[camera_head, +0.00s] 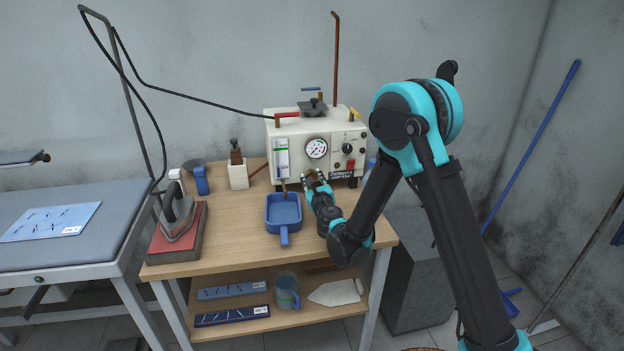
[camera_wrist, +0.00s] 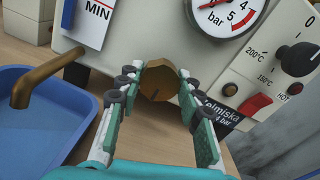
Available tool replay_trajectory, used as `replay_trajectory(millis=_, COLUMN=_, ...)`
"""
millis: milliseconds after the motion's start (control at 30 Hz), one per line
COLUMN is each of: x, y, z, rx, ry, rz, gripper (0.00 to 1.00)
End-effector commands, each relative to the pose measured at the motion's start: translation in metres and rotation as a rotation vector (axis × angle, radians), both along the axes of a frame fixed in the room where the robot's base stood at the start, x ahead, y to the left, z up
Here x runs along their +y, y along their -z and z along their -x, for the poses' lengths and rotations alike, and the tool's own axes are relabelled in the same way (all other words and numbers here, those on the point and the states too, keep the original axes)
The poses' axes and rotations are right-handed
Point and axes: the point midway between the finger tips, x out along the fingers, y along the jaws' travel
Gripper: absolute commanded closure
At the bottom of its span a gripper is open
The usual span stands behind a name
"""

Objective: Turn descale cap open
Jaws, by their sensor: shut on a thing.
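The descale cap (camera_wrist: 157,82) is a brass-coloured, faceted cap low on the front of the cream steam generator (camera_head: 338,142). In the wrist view it sits between the fingertips of my gripper (camera_wrist: 159,88), which are closed around its sides. In the head view my gripper (camera_head: 314,181) reaches up to the lower front of the machine, and the cap is hidden there. How far the cap is turned cannot be told.
A brass spout (camera_wrist: 42,80) stands left of the cap over a blue pan (camera_head: 284,212), which sits on the wooden table (camera_head: 236,228). A pressure gauge (camera_head: 316,148) and a knob (camera_wrist: 298,59) are above and right. An iron (camera_head: 178,212) rests on a red pad at left.

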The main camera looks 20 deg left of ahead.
Motion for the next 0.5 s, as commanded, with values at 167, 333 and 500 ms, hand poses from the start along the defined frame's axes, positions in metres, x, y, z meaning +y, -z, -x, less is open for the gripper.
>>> replay_trajectory(millis=167, x=0.0003, y=0.0001, z=0.0003, rx=0.001, ry=-0.001, rz=-0.001, gripper=0.44)
replay_trajectory(millis=333, x=0.0002, y=0.0001, z=0.0001, rx=0.001, ry=0.000, rz=-0.001, gripper=0.43)
replay_trajectory(millis=500, x=0.0001, y=0.0000, z=0.0000, rx=0.001, ry=0.000, rz=-0.001, gripper=0.43)
